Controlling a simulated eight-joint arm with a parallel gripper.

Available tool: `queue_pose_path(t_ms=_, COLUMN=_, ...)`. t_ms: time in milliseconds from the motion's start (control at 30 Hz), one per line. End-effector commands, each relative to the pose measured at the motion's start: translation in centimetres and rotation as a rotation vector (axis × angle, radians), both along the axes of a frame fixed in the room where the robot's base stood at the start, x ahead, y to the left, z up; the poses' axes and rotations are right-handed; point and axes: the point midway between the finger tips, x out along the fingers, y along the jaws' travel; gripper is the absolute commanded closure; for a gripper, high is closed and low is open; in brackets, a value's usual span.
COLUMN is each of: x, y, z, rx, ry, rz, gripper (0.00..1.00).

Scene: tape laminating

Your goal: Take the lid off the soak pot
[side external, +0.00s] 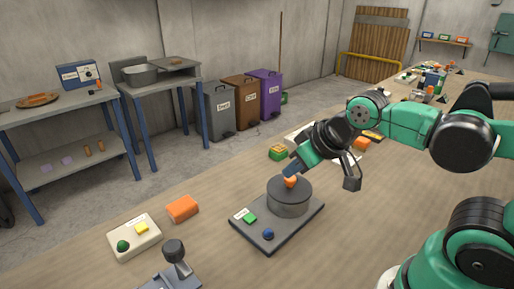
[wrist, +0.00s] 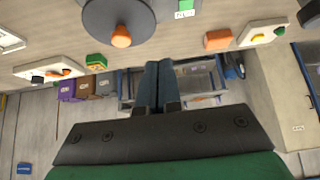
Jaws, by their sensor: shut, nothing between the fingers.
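The soak pot (side external: 290,207) is a round grey pot on a dark base plate. Its dark flat lid (side external: 275,188) sits on top, with an orange knob (side external: 290,182) in the middle. In the wrist view the lid (wrist: 98,14) is at the top edge, with the orange knob (wrist: 121,37) towards the picture's middle. My gripper (side external: 290,172) is close by the knob in the side view. In the wrist view my gripper (wrist: 159,64) has its blue fingers together and empty, with the tips apart from the knob, to its lower right. The pot's body is hidden in the wrist view.
The base plate (side external: 269,245) also carries a green button (side external: 250,218) and a blue knob (side external: 268,234). An orange block (side external: 182,208) and a white panel (side external: 134,238) lie to the left. A green box (side external: 278,153) stands behind the pot. Bare table lies between.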

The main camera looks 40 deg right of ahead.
Motion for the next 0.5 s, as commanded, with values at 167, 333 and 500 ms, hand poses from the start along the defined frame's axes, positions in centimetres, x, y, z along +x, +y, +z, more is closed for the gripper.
queue_pose_path(t_ms=167, x=0.00, y=0.00, z=0.00, rx=0.000, ry=0.000, rz=0.000, gripper=1.00)
queue_pose_path(t_ms=333, x=0.00, y=0.00, z=0.00, rx=0.000, ry=0.000, rz=0.000, gripper=1.00)
queue_pose_path(t_ms=500, x=0.00, y=0.00, z=0.00, rx=0.000, ry=0.000, rz=0.000, gripper=0.60)
